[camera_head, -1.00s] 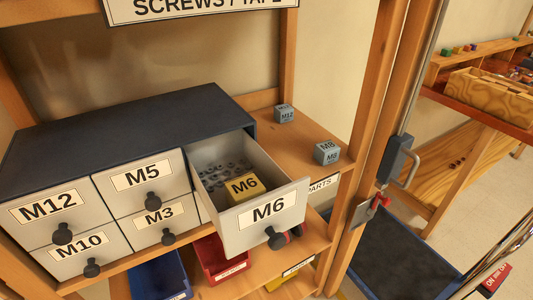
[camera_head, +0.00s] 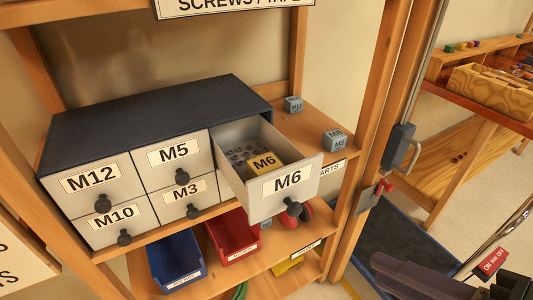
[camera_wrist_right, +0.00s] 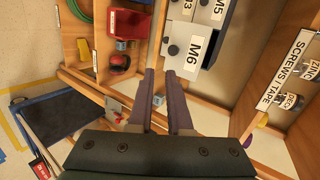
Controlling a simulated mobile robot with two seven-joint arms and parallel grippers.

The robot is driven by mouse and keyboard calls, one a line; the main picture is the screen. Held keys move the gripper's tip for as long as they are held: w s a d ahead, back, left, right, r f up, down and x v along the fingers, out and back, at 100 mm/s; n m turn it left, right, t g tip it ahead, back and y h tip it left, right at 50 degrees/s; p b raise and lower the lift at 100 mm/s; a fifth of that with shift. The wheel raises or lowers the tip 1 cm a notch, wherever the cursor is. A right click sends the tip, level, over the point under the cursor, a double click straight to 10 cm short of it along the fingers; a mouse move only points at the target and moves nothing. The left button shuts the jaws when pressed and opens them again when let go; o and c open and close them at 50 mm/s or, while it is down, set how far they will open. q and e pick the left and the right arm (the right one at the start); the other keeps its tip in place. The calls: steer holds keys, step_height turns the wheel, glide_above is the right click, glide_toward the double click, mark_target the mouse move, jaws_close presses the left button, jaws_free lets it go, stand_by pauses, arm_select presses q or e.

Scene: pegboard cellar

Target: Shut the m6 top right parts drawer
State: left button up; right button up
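The M6 drawer (camera_head: 288,185) is the top right drawer of a dark blue parts cabinet (camera_head: 155,108). It is pulled well out. Its grey front has a dark round knob, and a yellow M6 block (camera_head: 264,163) and small screws lie inside. In the right wrist view, the M6 front (camera_wrist_right: 192,47) is just beyond and to the right of the fingertips. My right gripper (camera_wrist_right: 160,74) is open and empty, with a gap between its dark fingers. In the head view, it (camera_head: 385,268) is at the lower right, apart from the drawer. My left gripper is not in view.
The M12 (camera_head: 92,180), M5 (camera_head: 174,153), M10 (camera_head: 115,217) and M3 (camera_head: 190,192) drawers are closed. Blue (camera_head: 175,260) and red (camera_head: 233,234) bins sit below. Grey blocks (camera_head: 335,141) stand right of the cabinet. A wooden post (camera_head: 372,130) rises at the right.

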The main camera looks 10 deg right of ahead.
mark_target(299, 212)
steer(key=shift+w+d+m, duration=0.15)
steer(key=shift+w+m, duration=0.05)
steer(key=shift+m, duration=0.1)
steer(key=shift+c, duration=0.7)
steer(key=shift+t, duration=0.3)
steer(key=b+x, duration=0.1)
steer(key=x, duration=0.8)
steer(key=shift+w+f, duration=0.2)
steer(key=shift+w, duration=0.05)
jaws_close()
arm_select(q)
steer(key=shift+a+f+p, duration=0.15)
steer(key=shift+p, duration=0.2)
arm_select(e)
steer(key=shift+w+a, duration=0.3)
steer(key=shift+w, duration=0.35)
steer(key=shift+w+a, duration=0.3)
steer(key=shift+w, duration=0.3)
steer(key=shift+w+a, duration=0.3)
steer(key=shift+w, duration=0.35)
